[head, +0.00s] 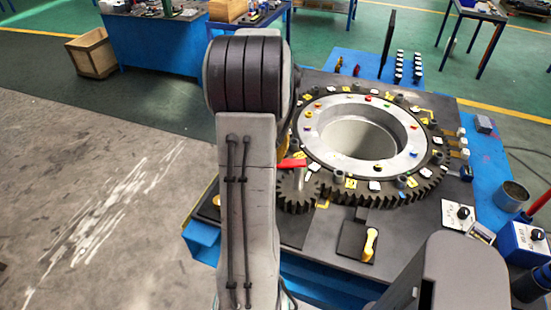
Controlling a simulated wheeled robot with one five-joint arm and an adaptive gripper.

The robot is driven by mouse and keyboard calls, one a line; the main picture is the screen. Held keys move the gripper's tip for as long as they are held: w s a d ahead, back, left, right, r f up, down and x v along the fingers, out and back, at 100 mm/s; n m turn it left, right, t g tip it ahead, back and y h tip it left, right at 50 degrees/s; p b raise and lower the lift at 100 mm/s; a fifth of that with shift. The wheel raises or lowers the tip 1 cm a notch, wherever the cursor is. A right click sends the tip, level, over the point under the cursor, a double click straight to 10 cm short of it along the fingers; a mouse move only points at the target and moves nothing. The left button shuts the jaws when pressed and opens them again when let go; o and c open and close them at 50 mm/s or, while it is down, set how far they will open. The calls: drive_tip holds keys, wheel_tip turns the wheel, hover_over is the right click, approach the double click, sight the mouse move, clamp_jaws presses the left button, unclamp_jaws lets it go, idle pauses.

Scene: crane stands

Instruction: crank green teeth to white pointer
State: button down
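A large dark toothed ring gear (408,192) lies flat on a dark plate, around a pale metal ring (409,164) with coloured studs on its top. A small dark pinion (298,200) sits at its near left edge, and their teeth look meshed. A red handle (291,163) shows above the pinion, partly hidden by my arm. Yellow and white markers sit around the gear. I cannot make out green teeth, nor tell which white piece is the pointer. My gripper is not visible; my upright arm hides part of the gear's left side.
A yellow lever (370,243) stands on a black block near the plate's front. A blue workbench (155,45) and wooden crate (92,53) stand behind left. The left floor is clear.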

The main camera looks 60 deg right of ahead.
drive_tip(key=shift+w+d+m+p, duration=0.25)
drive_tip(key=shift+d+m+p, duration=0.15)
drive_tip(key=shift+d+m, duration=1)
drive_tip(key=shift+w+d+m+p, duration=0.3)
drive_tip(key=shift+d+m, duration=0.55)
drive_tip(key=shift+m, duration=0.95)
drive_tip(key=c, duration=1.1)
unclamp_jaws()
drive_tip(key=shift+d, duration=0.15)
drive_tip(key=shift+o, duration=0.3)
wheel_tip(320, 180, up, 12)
